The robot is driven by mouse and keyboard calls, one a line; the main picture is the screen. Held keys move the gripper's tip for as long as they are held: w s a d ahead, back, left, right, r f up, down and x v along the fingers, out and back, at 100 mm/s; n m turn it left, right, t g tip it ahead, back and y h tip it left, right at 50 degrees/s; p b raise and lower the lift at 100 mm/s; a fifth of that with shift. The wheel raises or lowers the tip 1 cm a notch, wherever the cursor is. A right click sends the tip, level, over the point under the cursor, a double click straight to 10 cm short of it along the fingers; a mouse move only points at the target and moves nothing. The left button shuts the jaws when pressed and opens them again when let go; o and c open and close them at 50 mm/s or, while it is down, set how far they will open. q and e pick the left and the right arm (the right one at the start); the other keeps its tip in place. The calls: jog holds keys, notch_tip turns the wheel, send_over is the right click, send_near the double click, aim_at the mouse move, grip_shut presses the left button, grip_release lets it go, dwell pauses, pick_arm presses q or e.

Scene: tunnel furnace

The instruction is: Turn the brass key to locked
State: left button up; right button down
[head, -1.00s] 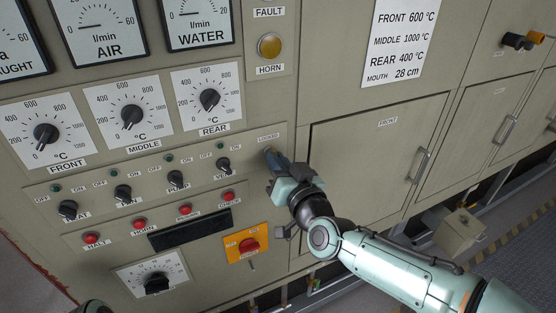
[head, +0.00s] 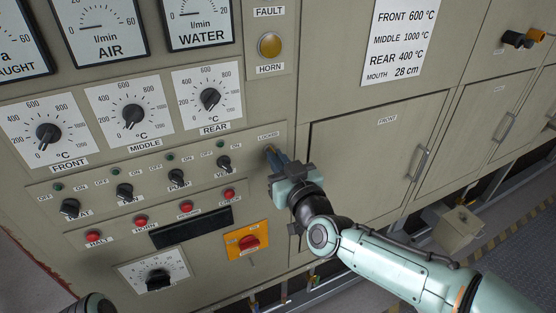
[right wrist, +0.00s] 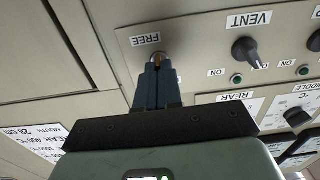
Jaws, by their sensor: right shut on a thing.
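The brass key (right wrist: 156,66) shows as a small yellowish bit between the fingertips in the right wrist view. It sits at a round metal lock (right wrist: 158,55) on the panel, next to an upside-down FREE label (right wrist: 147,40). In the head view a LOCKED label (head: 268,134) stands just above the lock. My right gripper (head: 273,154) is shut on the key, fingers pointing into the panel. The fingers hide most of the key, so I cannot tell its exact angle. My left gripper is not in view.
The black VENT knob (head: 223,164) is close to the left of my right gripper. A red switch on a yellow plate (head: 249,242) lies below it. The FRONT door (head: 375,155) is to the right. Red buttons and dials fill the panel's left.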

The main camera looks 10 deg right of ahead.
jog(key=c, duration=1.3)
grip_release()
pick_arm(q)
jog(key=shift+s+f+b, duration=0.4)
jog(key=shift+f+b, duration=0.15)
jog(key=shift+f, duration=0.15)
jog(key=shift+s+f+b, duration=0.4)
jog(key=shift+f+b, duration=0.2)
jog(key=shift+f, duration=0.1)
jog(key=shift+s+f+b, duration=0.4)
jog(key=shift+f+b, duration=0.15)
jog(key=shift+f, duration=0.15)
pick_arm(e)
jog(key=v, duration=1.3)
jog(key=shift+s, duration=0.2)
jog(key=shift+r, duration=0.1)
